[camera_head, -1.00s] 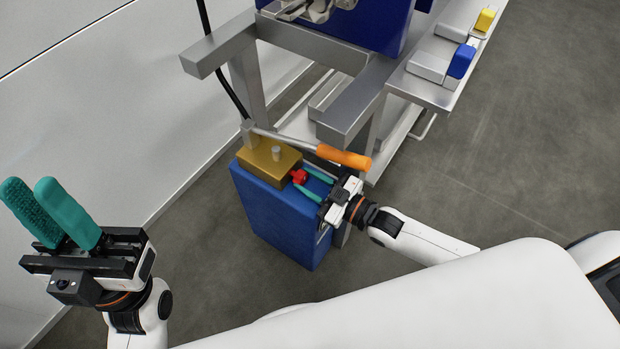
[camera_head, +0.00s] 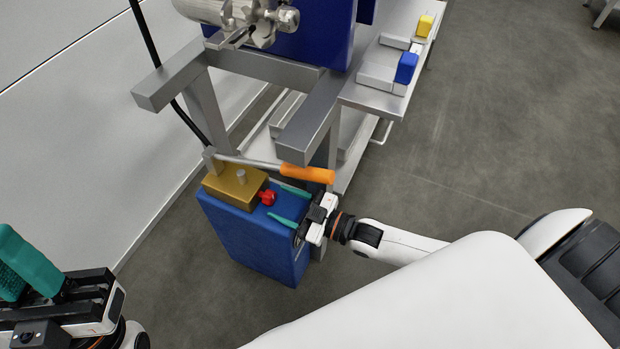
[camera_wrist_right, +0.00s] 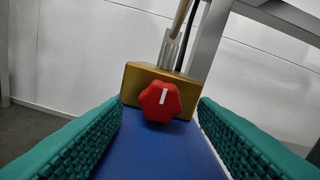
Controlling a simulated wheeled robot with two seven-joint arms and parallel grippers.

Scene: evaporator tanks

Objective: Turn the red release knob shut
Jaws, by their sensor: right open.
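The red release knob (camera_head: 267,197) sits on the front side of a brass block (camera_head: 233,187) on top of a blue pump box (camera_head: 262,246). In the right wrist view the knob (camera_wrist_right: 160,101) faces the camera, with a white mark standing nearly upright on it. My right gripper (camera_head: 282,206) is open, its teal fingers pointing at the knob and apart from it. In the wrist view the knob lies between and beyond the two fingertips (camera_wrist_right: 160,104). My left gripper (camera_head: 30,268) is at the lower left, far from the box, partly cut off by the frame; its fingers stand apart.
A lever with an orange handle (camera_head: 307,174) reaches over the back of the box, close to my right fingers. A grey steel frame (camera_head: 312,118) stands behind it. A shelf with blue (camera_head: 406,67) and yellow (camera_head: 425,26) blocks is beyond. Grey floor is clear to the right.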

